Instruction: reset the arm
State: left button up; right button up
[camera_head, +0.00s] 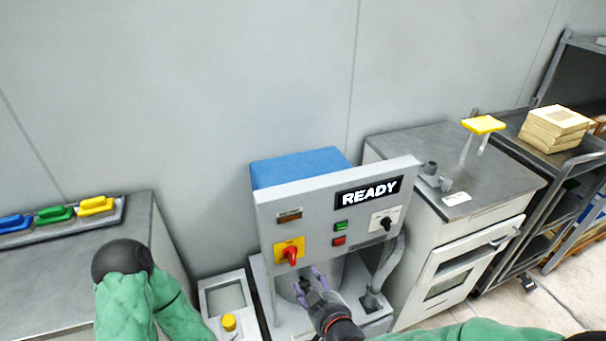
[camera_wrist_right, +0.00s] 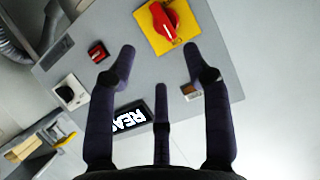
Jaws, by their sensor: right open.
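My right gripper (camera_head: 309,277) is in front of the machine's grey control panel (camera_head: 300,215), just below the red rotary switch on its yellow plate (camera_head: 290,252). Its fingers point up and stand apart, with nothing between them. In the right wrist view the gripper (camera_wrist_right: 158,52) is open and empty, and the red switch (camera_wrist_right: 162,20) lies beyond the fingertips. I cannot tell whether a finger touches the panel. My left arm in its green sleeve shows at the lower left, but its gripper is out of view.
The panel's display (camera_head: 369,192) reads READY. Green and red buttons and a black knob (camera_head: 386,223) sit below it. A grey cabinet (camera_head: 440,230) and a dark shelf cart (camera_head: 530,215) stand to the right. Coloured handled tools (camera_head: 55,214) lie on the left counter.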

jog(key=shift+f, duration=0.1)
jog(key=s+d+f+m+g, duration=0.1)
jog(key=f+g, duration=0.1)
jog(key=f, duration=0.4)
jog(key=s+d+f+m+g+h, duration=0.1)
jog(key=d+f+g, duration=0.1)
jog(key=f, duration=0.4)
jog(key=s+d+f+m+g, duration=0.1)
jog(key=f+g, duration=0.2)
jog(key=f, duration=0.4)
jog(key=s+d+f+m+g, duration=0.1)
jog(key=s+f+m+g, duration=0.2)
jog(key=s+f, duration=0.8)
notch_tip(320, 180, down, 2)
jog(key=shift+s+d+f+g+y, duration=0.1)
jog(key=shift+s+d+g+y, duration=0.2)
jog(key=shift+g, duration=0.8)
jog(key=shift+w+d, duration=0.1)
jog(key=shift+w, duration=0.05)
